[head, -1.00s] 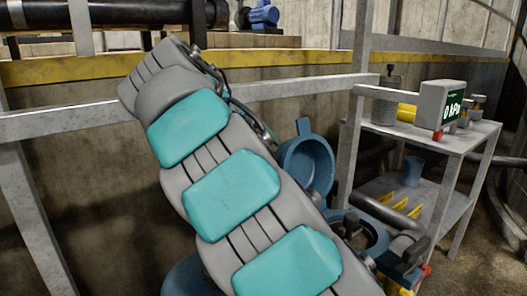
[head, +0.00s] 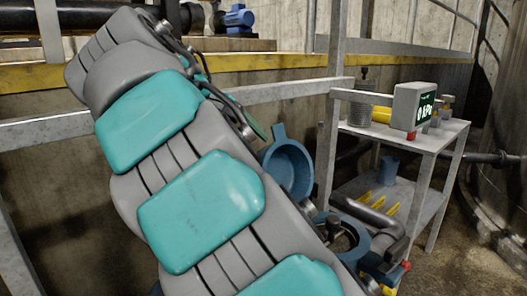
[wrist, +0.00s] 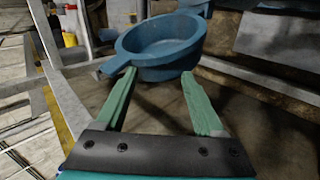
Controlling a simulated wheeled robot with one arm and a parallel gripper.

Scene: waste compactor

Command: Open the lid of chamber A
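A blue round lid (head: 288,168) with a tab handle at its top stands tilted up, its hollow side showing, in the head view. A blue ring-shaped chamber mouth (head: 352,243) lies below it to the right; no chamber letter is legible. The wrist view shows a blue round, hollow part (wrist: 160,42), which looks like the lid, with its tab (wrist: 118,64) toward me. My gripper (wrist: 158,73) is open, its green fingers apart and empty. The left fingertip is close to the tab; I cannot tell if they touch.
A grey metal cart (head: 405,135) at right carries a pressure display (head: 414,106) reading 0 kPa. A blue cup (head: 389,167) and yellow items stand on its lower shelf. Grey rails (head: 280,88) cross behind my arm. Floor shows at far right.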

